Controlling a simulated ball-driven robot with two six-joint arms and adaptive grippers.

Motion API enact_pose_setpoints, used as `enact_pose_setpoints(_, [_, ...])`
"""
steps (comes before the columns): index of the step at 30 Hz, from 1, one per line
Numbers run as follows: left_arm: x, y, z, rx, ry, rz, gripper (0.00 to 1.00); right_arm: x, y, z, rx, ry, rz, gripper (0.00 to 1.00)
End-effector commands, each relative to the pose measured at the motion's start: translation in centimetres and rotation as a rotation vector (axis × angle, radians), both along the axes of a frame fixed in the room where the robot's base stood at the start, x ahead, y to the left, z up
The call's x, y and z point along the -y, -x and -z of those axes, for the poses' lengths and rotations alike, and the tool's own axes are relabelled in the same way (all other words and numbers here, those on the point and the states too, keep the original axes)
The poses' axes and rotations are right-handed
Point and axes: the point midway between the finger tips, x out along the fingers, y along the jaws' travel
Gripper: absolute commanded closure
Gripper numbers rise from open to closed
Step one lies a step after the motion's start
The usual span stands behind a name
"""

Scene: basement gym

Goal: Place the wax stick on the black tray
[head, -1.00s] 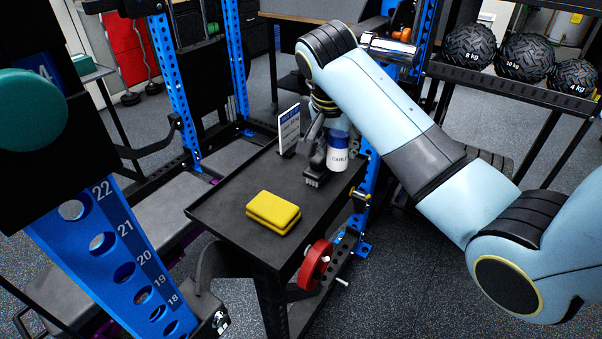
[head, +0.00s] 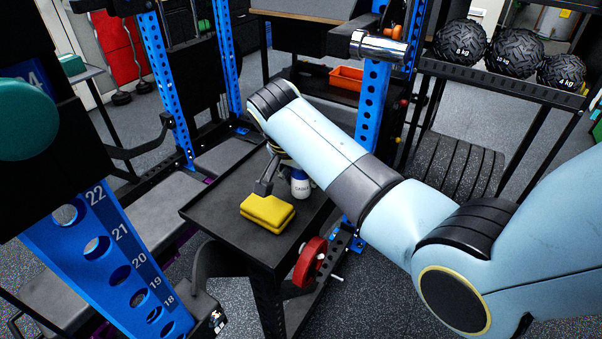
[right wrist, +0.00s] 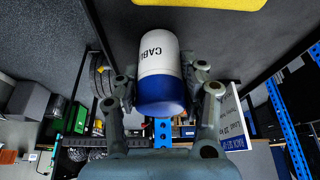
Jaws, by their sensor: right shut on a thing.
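The wax stick (head: 300,184) is a short white cylinder with a blue end and dark lettering. My right gripper (head: 272,182) is shut on it. In the right wrist view the stick (right wrist: 161,70) sits between the two fingers (right wrist: 161,100). The black tray (head: 215,230) is the dark rimmed top of a stand, in the middle of the head view. The stick appears in front of the tray's right part, right of the sponge; I cannot tell its height above it. My left gripper is not in view.
My right arm hides the tray's back right part. A blue rack post (head: 374,120) stands behind, and a red disc (head: 309,262) is at the stand's right side. The tray's left part is clear.

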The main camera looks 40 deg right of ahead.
Motion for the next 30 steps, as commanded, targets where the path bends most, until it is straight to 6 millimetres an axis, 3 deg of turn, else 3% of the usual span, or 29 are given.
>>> enact_pose_setpoints(1, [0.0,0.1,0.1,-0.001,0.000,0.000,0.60,0.0,0.0,0.2,-0.001,0.000,0.000,0.93])
enact_pose_setpoints(2, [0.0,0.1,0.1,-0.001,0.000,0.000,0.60,0.0,0.0,0.2,-0.001,0.000,0.000,0.58])
enact_pose_setpoints(7, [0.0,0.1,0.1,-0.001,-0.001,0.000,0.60,0.0,0.0,0.2,-0.001,0.000,0.000,0.36])
enact_pose_setpoints(15, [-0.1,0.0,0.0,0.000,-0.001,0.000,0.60,0.0,0.0,0.1,0.000,0.000,0.000,0.36])
enact_pose_setpoints(19, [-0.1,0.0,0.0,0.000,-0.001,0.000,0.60,-0.4,0.1,-0.9,0.002,-0.001,-0.001,0.36])
enact_pose_setpoints(30, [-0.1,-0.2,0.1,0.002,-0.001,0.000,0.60,-3.1,1.5,-8.2,0.004,-0.002,0.000,0.36])
